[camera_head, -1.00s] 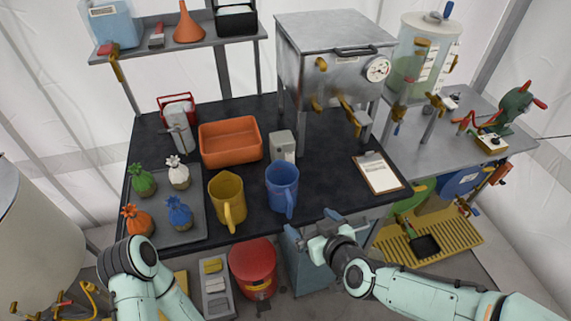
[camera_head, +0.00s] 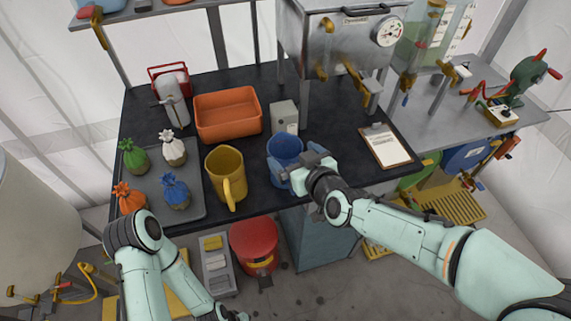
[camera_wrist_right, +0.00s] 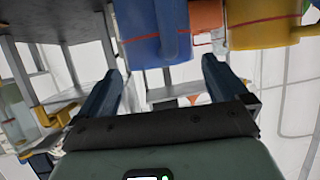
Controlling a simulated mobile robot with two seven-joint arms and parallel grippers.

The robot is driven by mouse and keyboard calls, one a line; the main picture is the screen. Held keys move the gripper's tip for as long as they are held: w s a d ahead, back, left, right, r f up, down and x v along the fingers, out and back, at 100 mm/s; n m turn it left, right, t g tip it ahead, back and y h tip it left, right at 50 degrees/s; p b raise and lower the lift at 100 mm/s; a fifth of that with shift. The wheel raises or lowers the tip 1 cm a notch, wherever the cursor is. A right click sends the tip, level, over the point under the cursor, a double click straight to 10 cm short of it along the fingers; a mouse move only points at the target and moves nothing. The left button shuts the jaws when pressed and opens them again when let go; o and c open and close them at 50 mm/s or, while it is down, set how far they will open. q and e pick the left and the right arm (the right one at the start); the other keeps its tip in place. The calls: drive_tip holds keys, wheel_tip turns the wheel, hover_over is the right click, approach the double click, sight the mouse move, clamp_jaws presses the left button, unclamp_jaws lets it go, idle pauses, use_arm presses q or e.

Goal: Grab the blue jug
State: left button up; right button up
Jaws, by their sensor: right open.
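The blue jug (camera_head: 284,147) stands upright near the front edge of the dark table, right of the yellow jug (camera_head: 224,163). My right gripper (camera_head: 297,163) is at the blue jug's near right side in the head view and hides part of its lower body and handle. In the right wrist view the blue jug (camera_wrist_right: 137,30) with its handle shows at the top, beyond my open right gripper (camera_wrist_right: 160,66). The jaws are empty, and whether a finger touches the jug is unclear. My left arm is at the lower left; its gripper is not visible.
An orange bin (camera_head: 228,116) and a small grey box (camera_head: 285,116) stand behind the jugs. A tray (camera_head: 196,205) with several tied sacks is at left. A clipboard (camera_head: 386,147) lies at right, below a metal boiler (camera_head: 345,45). A red bucket (camera_head: 254,245) is below the table.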

sight(288, 152)
drive_tip(key=b+x, duration=0.1)
drive_tip(key=x, duration=0.3)
drive_tip(key=shift+f, duration=0.2)
drive_tip(key=c, duration=1.1)
drive_tip(key=shift+o, duration=0.2)
drive_tip(key=shift+r, duration=0.15)
